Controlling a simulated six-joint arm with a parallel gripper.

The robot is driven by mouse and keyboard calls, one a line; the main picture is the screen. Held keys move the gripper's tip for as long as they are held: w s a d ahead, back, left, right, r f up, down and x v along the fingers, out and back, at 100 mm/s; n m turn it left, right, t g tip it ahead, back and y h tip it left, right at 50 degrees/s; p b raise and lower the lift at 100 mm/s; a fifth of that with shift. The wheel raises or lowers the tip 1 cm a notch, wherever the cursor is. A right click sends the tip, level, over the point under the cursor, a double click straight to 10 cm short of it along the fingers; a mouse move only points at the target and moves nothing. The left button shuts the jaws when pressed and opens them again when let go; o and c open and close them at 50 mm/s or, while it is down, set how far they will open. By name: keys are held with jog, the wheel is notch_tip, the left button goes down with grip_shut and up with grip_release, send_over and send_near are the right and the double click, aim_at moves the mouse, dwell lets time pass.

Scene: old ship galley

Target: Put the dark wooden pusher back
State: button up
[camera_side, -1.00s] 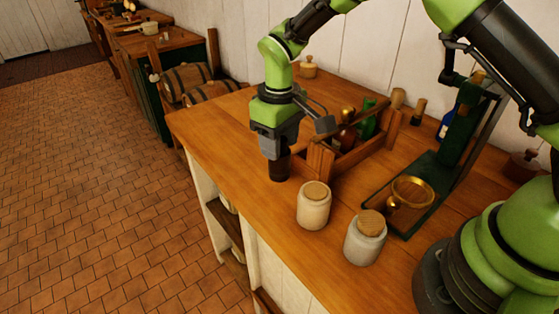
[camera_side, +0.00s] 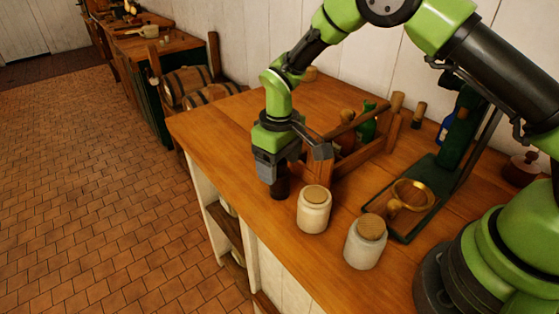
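The dark wooden pusher (camera_side: 280,188) is a short dark cylinder below my gripper (camera_side: 276,176). My gripper points down and is shut around its upper part, so only its lower end shows. That end is at or just above the wooden counter, left of the near white jar; I cannot tell whether it touches. A green stand (camera_side: 432,172) with a brass funnel cup (camera_side: 412,194) is to the right, behind the jars.
Two cork-topped jars, one nearer my gripper (camera_side: 314,212) and one farther right (camera_side: 365,245), stand close by. A wooden bottle crate (camera_side: 372,148) is behind my gripper. The counter's front edge (camera_side: 228,207) is near on the left. The counter's back left is clear.

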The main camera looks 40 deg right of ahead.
notch_tip(320, 180, up, 13)
jog(key=s+d+r+m+t+y, duration=0.1)
jog(key=s+d+r+m+t, duration=0.2)
jog(key=s+r, duration=0.7)
jog(key=s+d+r+m+t+y, duration=0.1)
jog(key=s+d+r+m+t, duration=0.1)
jog(key=s, duration=1.1)
jog(key=shift+d+m+t, duration=0.15)
jog(key=shift+m+t, duration=0.75)
jog(key=shift+t, duration=0.2)
